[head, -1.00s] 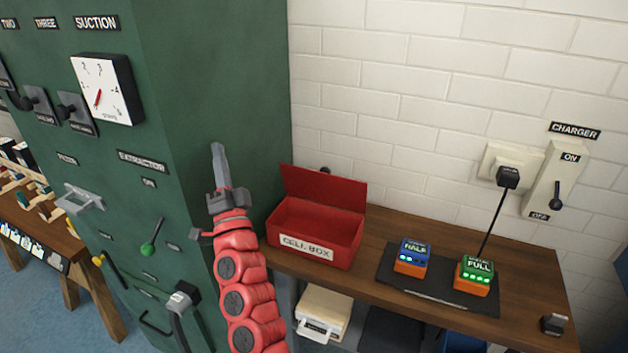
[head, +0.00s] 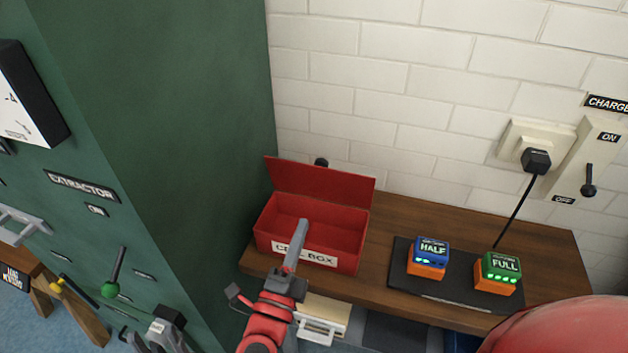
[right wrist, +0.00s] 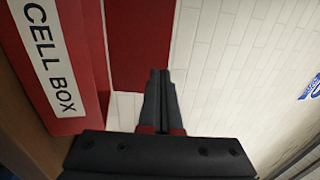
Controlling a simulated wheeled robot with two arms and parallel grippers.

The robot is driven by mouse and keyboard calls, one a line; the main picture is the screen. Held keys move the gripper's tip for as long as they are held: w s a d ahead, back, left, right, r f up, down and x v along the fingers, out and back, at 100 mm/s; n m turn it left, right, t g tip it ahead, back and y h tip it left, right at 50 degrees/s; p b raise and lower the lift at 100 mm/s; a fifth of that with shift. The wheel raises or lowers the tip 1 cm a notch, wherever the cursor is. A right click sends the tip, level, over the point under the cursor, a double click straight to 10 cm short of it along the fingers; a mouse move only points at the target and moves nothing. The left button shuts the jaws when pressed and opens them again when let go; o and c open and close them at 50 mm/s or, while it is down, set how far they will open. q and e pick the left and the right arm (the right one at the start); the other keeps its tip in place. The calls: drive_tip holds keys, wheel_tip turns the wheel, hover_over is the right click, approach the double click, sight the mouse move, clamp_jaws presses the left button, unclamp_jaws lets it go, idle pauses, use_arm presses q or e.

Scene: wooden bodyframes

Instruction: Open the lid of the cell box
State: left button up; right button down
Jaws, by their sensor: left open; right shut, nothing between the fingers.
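The red cell box (head: 345,258) stands on the wooden bench by the green cabinet, with a white label on its front. Its lid (head: 325,183) is raised along the back edge, and the inside looks empty. My right gripper (head: 303,224) is shut and empty. In the head view it overlaps the box front and hides part of the label. In the right wrist view its shut fingers (right wrist: 158,85) appear beside the lid's end (right wrist: 140,40), with the labelled box front (right wrist: 85,75) at the left; I see no contact.
On the bench (head: 400,215), right of the box, a dark mat (head: 455,300) holds a HALF cell (head: 430,258) and a FULL cell (head: 497,273). The green cabinet (head: 190,180) rises close on the left. A charger plug (head: 535,160) and switch (head: 588,180) are on the wall.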

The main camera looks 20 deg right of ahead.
drive_tip(key=p, duration=0.2)
approach(320, 173)
drive_tip(key=x, duration=0.5)
drive_tip(key=shift+w+d, duration=0.15)
drive_tip(key=shift+w+d+p, duration=0.3)
drive_tip(key=shift+w+d, duration=0.05)
drive_tip(key=shift+w, duration=0.25)
drive_tip(key=shift+b+x, duration=0.3)
drive_tip(key=shift+x, duration=0.5)
drive_tip(key=shift+w+d+r, duration=0.15)
drive_tip(key=shift+w+r, duration=0.05)
drive_tip(key=shift+r, duration=0.1)
drive_tip(key=shift+s, duration=0.1)
